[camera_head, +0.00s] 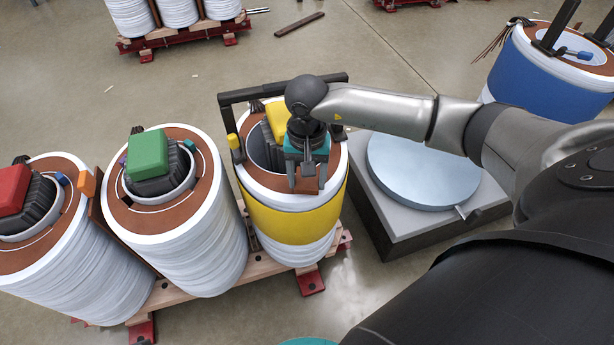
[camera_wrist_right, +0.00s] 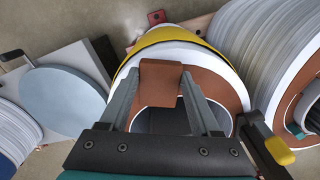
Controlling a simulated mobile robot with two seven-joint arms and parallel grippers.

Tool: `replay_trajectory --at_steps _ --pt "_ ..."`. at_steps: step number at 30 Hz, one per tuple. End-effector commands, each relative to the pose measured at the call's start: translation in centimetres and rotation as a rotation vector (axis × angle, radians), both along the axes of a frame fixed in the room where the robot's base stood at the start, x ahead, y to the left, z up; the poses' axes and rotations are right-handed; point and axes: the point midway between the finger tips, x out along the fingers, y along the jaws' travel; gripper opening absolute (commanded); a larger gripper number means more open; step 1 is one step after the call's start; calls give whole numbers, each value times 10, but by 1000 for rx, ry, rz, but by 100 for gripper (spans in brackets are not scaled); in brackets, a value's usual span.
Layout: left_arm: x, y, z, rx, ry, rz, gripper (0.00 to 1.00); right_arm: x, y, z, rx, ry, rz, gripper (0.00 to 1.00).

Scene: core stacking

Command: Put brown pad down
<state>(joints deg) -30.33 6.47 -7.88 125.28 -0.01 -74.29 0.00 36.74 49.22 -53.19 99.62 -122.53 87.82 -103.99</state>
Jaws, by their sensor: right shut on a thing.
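The brown pad (camera_head: 306,185) is a small flat brown piece. My right gripper (camera_head: 305,177) is shut on it, reaching down at the near rim of the yellow-banded core (camera_head: 292,226). In the right wrist view, the pad (camera_wrist_right: 161,84) sits between the two fingertips (camera_wrist_right: 160,88), over the core's brown top ring (camera_wrist_right: 218,80) and white edge. I cannot tell whether the pad touches the ring. The core's dark central opening (camera_wrist_right: 170,120) lies beside the pad. My left gripper is not in view.
Cores with a green block (camera_head: 147,155) and a red block (camera_head: 13,188) stand to the left. A round grey plate (camera_head: 424,170) on a block stands right. A black frame (camera_head: 229,98) and yellow block (camera_head: 277,117) are at the core's far side.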

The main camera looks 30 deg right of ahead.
Motion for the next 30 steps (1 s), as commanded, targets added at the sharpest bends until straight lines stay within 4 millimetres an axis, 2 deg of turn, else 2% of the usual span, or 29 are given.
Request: replay_trajectory --at_steps 24,25,30 --pt "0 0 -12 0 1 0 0 0 0 -13 0 0 0 0" --pt "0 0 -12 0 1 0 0 0 0 -12 0 0 0 66" --pt "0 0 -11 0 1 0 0 0 0 -11 0 0 0 85"
